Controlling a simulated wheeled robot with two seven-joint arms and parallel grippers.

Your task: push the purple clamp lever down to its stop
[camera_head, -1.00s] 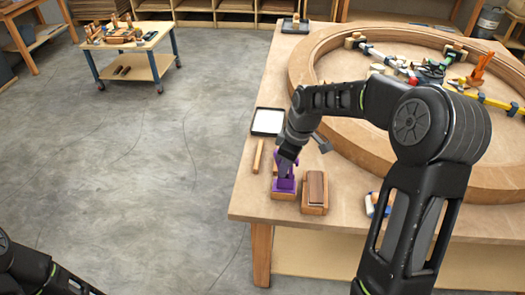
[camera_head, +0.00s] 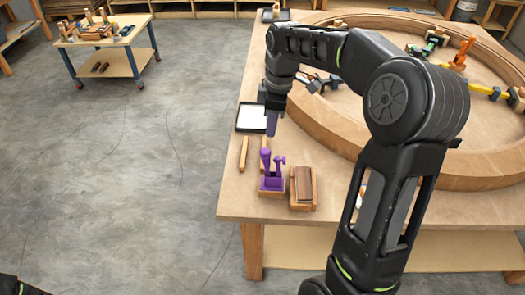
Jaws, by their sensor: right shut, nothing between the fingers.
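The purple clamp (camera_head: 272,183) sits on a small wooden block near the front left corner of the workbench. Its purple lever (camera_head: 266,157) stands upright, with a shorter purple post to its right. My right gripper (camera_head: 271,125) is shut and empty, pointing down. It appears above and behind the clamp, apart from the lever, near the white-topped tray. My left gripper is out of view; only a bit of my left arm shows at the bottom left corner.
A wooden block with a dark top (camera_head: 303,185) stands right beside the clamp. Wooden sticks (camera_head: 243,154) and a white-topped tray (camera_head: 252,116) lie nearby. A large curved wooden ring (camera_head: 345,134) with several clamps fills the workbench (camera_head: 240,201) to the right.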

